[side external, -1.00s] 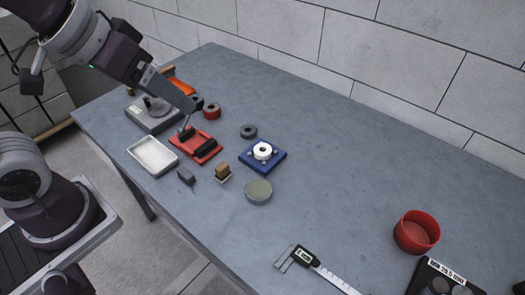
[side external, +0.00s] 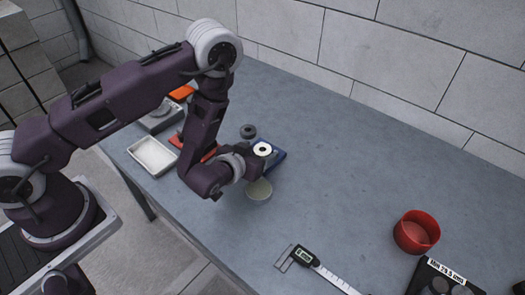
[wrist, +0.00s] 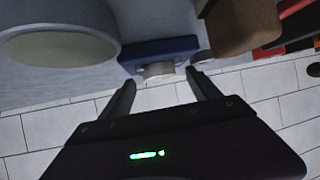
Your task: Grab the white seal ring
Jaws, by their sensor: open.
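The white seal ring (side external: 263,149) has a dark centre and sits on a blue square plate (side external: 277,160) in the side view. My arm covers the left part of that plate. In the wrist view the ring (wrist: 158,72) is a short pale cylinder against the blue plate (wrist: 160,47). My gripper (wrist: 160,82) is open and empty, one finger on each side of the ring's line. The ring appears just beyond the fingertips; I cannot tell whether they reach around it. In the side view the fingers are mostly hidden by my wrist.
A round grey-green tin (side external: 258,192) stands close by, large in the wrist view (wrist: 60,42). A brown block (wrist: 240,24) is on the other side. A dark ring (side external: 248,131) lies behind. A white tray (side external: 153,155) is left; a caliper (side external: 318,268) and red cup (side external: 416,232) are right.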

